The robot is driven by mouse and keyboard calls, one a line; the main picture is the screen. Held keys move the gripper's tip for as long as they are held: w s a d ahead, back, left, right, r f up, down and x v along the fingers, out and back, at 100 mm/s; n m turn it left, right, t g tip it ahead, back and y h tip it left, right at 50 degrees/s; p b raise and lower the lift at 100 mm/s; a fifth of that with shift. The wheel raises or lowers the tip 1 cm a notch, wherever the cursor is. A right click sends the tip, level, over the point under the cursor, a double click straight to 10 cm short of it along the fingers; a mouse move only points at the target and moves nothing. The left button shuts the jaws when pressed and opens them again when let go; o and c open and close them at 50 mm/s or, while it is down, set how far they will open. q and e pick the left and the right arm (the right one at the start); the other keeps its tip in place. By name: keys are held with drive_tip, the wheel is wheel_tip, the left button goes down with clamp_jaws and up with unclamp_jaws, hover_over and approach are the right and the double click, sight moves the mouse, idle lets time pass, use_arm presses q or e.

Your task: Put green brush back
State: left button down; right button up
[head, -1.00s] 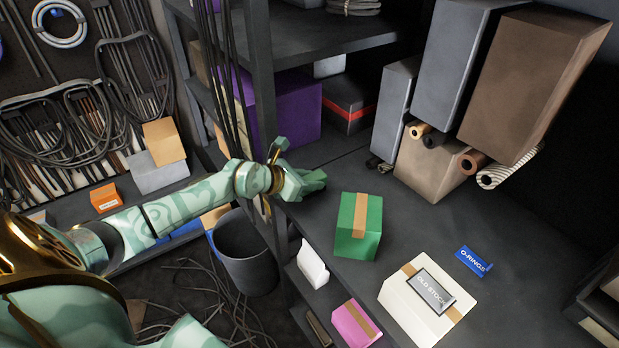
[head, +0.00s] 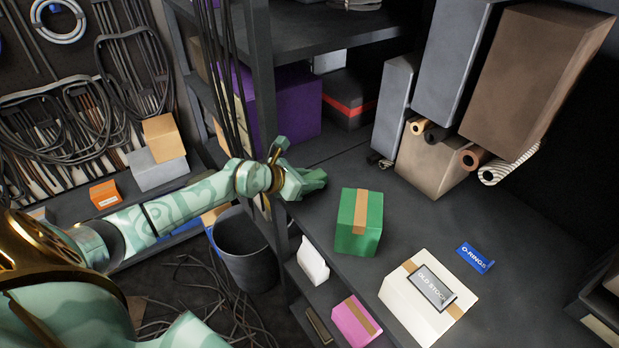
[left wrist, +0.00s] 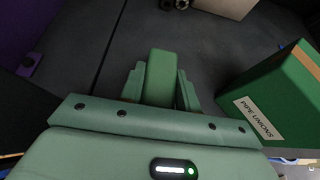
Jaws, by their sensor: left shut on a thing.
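My left gripper (head: 314,181) is low over the dark shelf, left of the green box. In the left wrist view the gripper (left wrist: 161,98) is shut on a plain green block-like piece, which I take to be the green brush (left wrist: 161,74). It lies between the two fingers and points away from the wrist. Its bristles do not show. In the head view I cannot tell the brush apart from the similarly green fingers. My right gripper is not in view.
A green box with a tan band (head: 359,222) stands close to the right of the gripper; its label reads PIPE UNIONS in the wrist view (left wrist: 272,100). A purple box (head: 283,104), a cream box (head: 405,303) and an O-RINGS sign (head: 475,258) are around. Bare shelf (head: 345,160) lies beyond the gripper.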

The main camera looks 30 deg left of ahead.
use_arm(q)
drive_tip(key=shift+f, duration=0.4)
drive_tip(key=c, duration=1.3)
unclamp_jaws()
drive_tip(key=o, duration=0.5)
drive_tip(key=shift+o, duration=0.2)
drive_tip(key=p+v, duration=0.3)
drive_tip(key=v, duration=0.2)
drive_tip(key=shift+r+p, duration=0.15)
drive_tip(key=shift+p, duration=0.25)
drive_tip(key=p+v, duration=0.1)
drive_tip(key=v, duration=0.2)
drive_tip(key=shift+p, duration=0.35)
